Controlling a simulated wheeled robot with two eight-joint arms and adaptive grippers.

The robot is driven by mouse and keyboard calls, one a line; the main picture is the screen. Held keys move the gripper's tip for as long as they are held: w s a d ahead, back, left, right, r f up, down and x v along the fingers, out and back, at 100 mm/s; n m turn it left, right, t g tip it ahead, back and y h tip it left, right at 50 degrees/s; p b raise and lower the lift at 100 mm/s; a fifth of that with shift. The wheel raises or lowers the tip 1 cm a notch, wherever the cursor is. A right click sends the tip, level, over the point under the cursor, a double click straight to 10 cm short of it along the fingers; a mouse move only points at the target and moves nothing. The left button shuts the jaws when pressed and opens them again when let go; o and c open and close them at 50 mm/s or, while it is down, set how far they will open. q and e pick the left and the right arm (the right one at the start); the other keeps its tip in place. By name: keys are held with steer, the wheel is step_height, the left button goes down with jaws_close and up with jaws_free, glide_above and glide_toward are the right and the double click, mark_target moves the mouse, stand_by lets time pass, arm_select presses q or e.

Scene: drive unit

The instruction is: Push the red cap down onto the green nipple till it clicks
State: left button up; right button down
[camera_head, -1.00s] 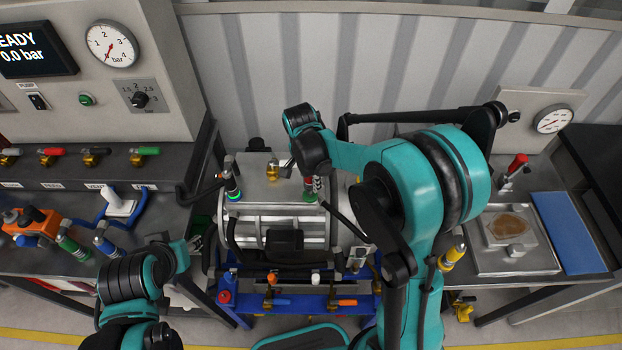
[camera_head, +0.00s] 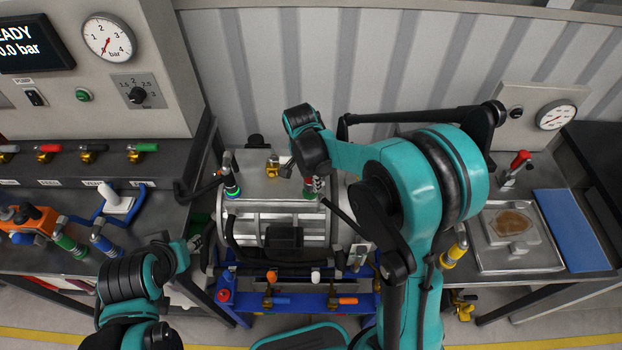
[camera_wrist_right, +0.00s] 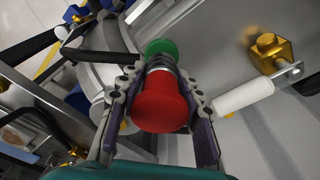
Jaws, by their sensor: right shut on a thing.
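The red cap (camera_wrist_right: 160,102) sits between the two fingers of my right gripper (camera_wrist_right: 160,92), which is shut on it. The green nipple (camera_wrist_right: 161,47) shows just beyond the cap, in line with it, with a grey ringed part between them. I cannot tell whether the cap is fully seated. In the head view, my right gripper (camera_head: 314,184) is at the top right of the drive unit (camera_head: 270,190), over the green nipple (camera_head: 310,196), and the cap (camera_head: 308,182) is mostly hidden. My left gripper (camera_head: 194,243) is low at the left of the unit; its fingers are unclear.
A brass fitting with a white-handled part (camera_wrist_right: 245,95) lies beside the cap in the wrist view. A bench with hoses (camera_head: 60,220) is at left, and a tray (camera_head: 515,235) and blue mat (camera_head: 568,230) are at right.

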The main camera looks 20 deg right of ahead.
steer(key=shift+f, duration=0.25)
steer(key=shift+f+b, duration=0.3)
steer(key=shift+b, duration=0.2)
steer(key=shift+f+b, duration=0.3)
steer(key=shift+f, duration=0.1)
stand_by(0.8)
steer(key=c, duration=1)
jaws_free()
steer(key=shift+o, duration=0.2)
steer(key=r, duration=0.4)
steer(key=a+r, duration=0.1)
steer(key=r, duration=0.7)
steer(key=shift+s+a, duration=0.2)
steer(key=shift+s, duration=0.1)
steer(key=s+d+f+n+t+b, duration=0.2)
steer(key=s+f+n+t, duration=0.1)
steer(key=s+n, duration=0.3)
steer(key=s+d+f+n+t+y+b, duration=0.1)
steer(key=s+f+n+t+b, duration=0.2)
steer(key=s+n, duration=0.4)
steer(key=s, duration=0.3)
steer(key=shift+s+d+n+t+b, duration=0.25)
steer(key=shift+d+n+t+b, duration=0.05)
steer(key=shift+d+b, duration=0.1)
